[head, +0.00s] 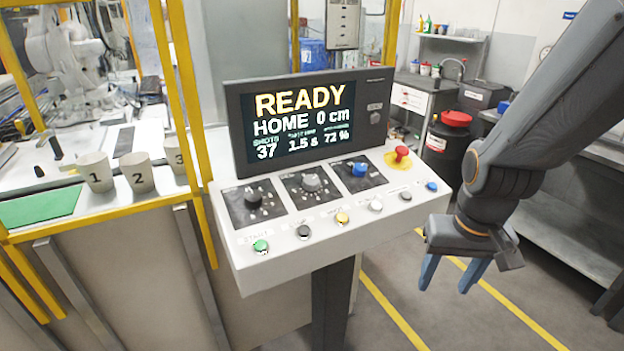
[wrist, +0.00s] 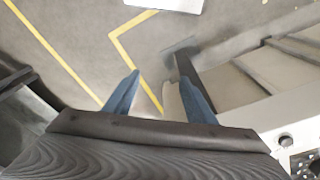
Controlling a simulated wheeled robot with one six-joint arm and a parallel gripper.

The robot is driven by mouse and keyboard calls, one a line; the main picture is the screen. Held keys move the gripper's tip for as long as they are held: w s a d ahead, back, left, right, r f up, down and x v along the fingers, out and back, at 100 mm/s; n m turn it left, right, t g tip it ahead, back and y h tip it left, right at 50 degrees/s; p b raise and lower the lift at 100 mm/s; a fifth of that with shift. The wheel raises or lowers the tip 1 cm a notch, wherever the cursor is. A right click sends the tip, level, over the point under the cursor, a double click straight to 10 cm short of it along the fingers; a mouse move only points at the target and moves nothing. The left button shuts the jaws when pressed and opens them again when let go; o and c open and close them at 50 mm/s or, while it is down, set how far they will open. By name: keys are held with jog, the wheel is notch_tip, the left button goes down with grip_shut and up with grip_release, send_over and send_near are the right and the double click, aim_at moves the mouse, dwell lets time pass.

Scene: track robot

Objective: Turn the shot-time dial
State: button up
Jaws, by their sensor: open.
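The control panel (head: 330,222) is a sloped white console with three dials in a row. The left dial (head: 253,197) has a black knob, the middle dial (head: 311,183) a grey knob, the right dial (head: 360,169) a blue knob. Their labels are too small to read, so I cannot tell which is the shot-time dial. The screen (head: 306,118) reads READY, HOME 0 cm, 37 shots, 1.5 s and 72 %. My gripper (head: 446,282) is open and empty, pointing down right of the console, apart from it. In the wrist view its blue fingers (wrist: 160,90) are spread over the floor.
A red mushroom button (head: 402,154) stands right of the dials. Several push buttons, including a green one (head: 260,246), line the front edge. Numbered cups (head: 136,172) and a yellow guard frame (head: 188,90) stand left. A workbench (head: 560,200) is behind my arm at right.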

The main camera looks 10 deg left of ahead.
jog(key=w+a+r+m+b, duration=0.2)
jog(key=w+a+m, duration=0.2)
jog(key=w+m, duration=0.15)
jog(key=m+t+y+b, duration=0.1)
jog(key=m+y+b, duration=0.2)
jog(key=m, duration=0.9)
send_near(312, 180)
jog(key=shift+n, duration=0.25)
jog(key=d+f, duration=0.1)
jog(key=d, duration=0.1)
jog(key=s+d+f, duration=0.1)
jog(key=d+f, duration=0.1)
jog(key=s+d+f, duration=0.1)
jog(key=d+f, duration=0.1)
jog(key=d, duration=0.1)
jog(key=shift+s, duration=0.1)
jog(key=w+a+r+m+b, duration=0.1)
jog(key=w+a+r+m, duration=0.1)
jog(key=a+r+m, duration=0.3)
jog(key=shift+y, duration=0.4)
jog(key=x, duration=0.4)
jog(key=a+x, duration=0.1)
jog(key=x, duration=0.4)
jog(key=shift+w+r+p, duration=0.1)
jog(key=shift+r+p, duration=0.15)
jog(key=shift+p, duration=0.15)
